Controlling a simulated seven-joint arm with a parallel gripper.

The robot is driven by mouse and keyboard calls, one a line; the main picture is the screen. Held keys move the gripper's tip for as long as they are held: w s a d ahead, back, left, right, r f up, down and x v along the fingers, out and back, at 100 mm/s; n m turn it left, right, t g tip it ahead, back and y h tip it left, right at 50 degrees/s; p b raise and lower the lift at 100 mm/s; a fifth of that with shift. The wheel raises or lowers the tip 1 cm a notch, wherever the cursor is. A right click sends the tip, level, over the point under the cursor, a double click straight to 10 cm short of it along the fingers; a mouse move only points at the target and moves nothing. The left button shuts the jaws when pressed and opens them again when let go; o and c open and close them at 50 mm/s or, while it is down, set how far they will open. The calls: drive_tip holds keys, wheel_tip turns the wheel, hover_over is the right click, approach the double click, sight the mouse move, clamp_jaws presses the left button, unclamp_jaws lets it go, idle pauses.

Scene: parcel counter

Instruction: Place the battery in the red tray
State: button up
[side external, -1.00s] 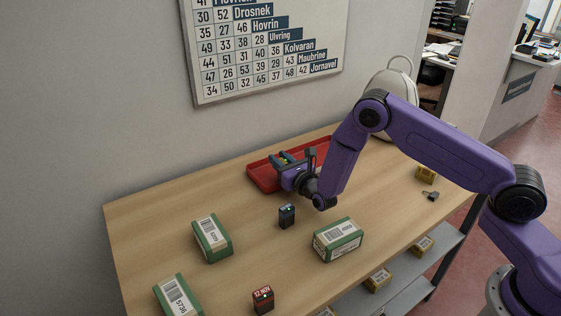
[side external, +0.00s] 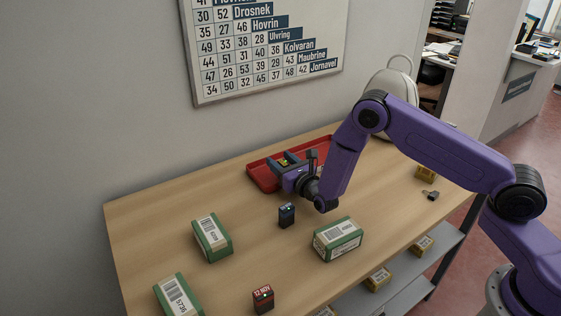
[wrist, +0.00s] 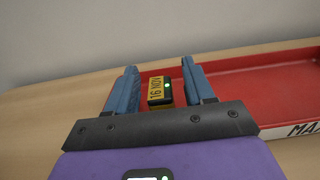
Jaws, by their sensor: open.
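A yellow and black battery (wrist: 160,92) marked "16 NOV", with a small lit green light, stands between my gripper's fingers in the wrist view. My gripper (wrist: 161,88) is open, with a gap showing on both sides of the battery. In the side view my gripper (side external: 288,162) is at the left part of the red tray (side external: 262,183), with a bit of yellow between its fingers. The red tray (wrist: 260,95) extends to the right in the wrist view. The fingers hide its near left part, so I cannot tell what the battery rests on.
A dark block with a light (side external: 287,215) and a red-topped block marked "12 NOV" (side external: 263,298) stand on the table. Several green parcels (side external: 338,239) lie around them. A small dark item (side external: 431,195) and a brown box (side external: 427,173) are at the right.

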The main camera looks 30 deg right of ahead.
sight(287, 164)
drive_tip(key=s, duration=0.2)
drive_tip(key=shift+s, duration=0.4)
drive_tip(key=shift+w+r, duration=0.2)
drive_tip(key=shift+r, duration=3.3)
drive_tip(key=shift+r, duration=0.1)
drive_tip(key=s+d+r+m+g+h, duration=0.4)
drive_tip(key=s+d+m, duration=0.1)
drive_tip(key=s+m, duration=0.25)
drive_tip(key=s+d+r+m+g+h, duration=0.35)
drive_tip(key=s+d+m+h, duration=0.2)
drive_tip(key=s, duration=0.25)
drive_tip(key=s+a+m+g+y, duration=0.1)
drive_tip(key=s+m+g+y, duration=0.2)
drive_tip(key=s, duration=0.6)
drive_tip(key=s+a+f+m+g+y, duration=0.1)
drive_tip(key=s+a+m+g+y, duration=0.1)
drive_tip(key=s, duration=0.8)
drive_tip(key=s+a+m+g+y, duration=0.1)
drive_tip(key=s+m+g+y, duration=0.4)
drive_tip(key=s, duration=0.5)
drive_tip(key=shift+s+a+f, duration=0.2)
drive_tip(key=shift+a+f, duration=0.05)
drive_tip(key=shift+a, duration=0.15)
